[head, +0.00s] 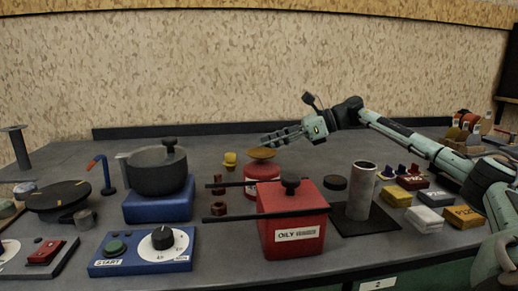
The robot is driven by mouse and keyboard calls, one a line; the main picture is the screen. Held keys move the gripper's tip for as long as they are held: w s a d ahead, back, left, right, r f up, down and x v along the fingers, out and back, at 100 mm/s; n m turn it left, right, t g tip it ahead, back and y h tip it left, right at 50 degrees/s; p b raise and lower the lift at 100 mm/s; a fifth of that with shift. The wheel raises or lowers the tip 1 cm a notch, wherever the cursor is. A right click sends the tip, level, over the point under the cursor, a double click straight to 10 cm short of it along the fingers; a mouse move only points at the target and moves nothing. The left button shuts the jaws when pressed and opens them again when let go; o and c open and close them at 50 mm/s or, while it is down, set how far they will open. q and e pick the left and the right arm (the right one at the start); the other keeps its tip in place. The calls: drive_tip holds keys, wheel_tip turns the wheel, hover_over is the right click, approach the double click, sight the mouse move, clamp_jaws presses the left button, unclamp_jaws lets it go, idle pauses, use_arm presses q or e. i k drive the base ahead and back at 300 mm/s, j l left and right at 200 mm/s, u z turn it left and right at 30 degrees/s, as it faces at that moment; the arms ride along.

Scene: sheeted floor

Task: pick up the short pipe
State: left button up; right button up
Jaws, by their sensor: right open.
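A short grey pipe (360,190) stands upright on a dark square mat (384,228) on the right half of the bench. Its open top end faces up. My right gripper (270,140) is open and appears empty. It points left, up and to the left of the pipe, and shows over a red round can (262,181) with a tan top. My right arm comes in from the right and passes above and behind the pipe in the picture. My left gripper is not in view.
A red box labelled OILY (295,215) with rods stands just left of the pipe. Yellow, white and dark boxes (396,196) lie to its right. A black pot on a blue block (160,205) and a blue START panel (140,252) are at left.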

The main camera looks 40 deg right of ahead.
sight(364, 174)
drive_tip(key=z, duration=1.85)
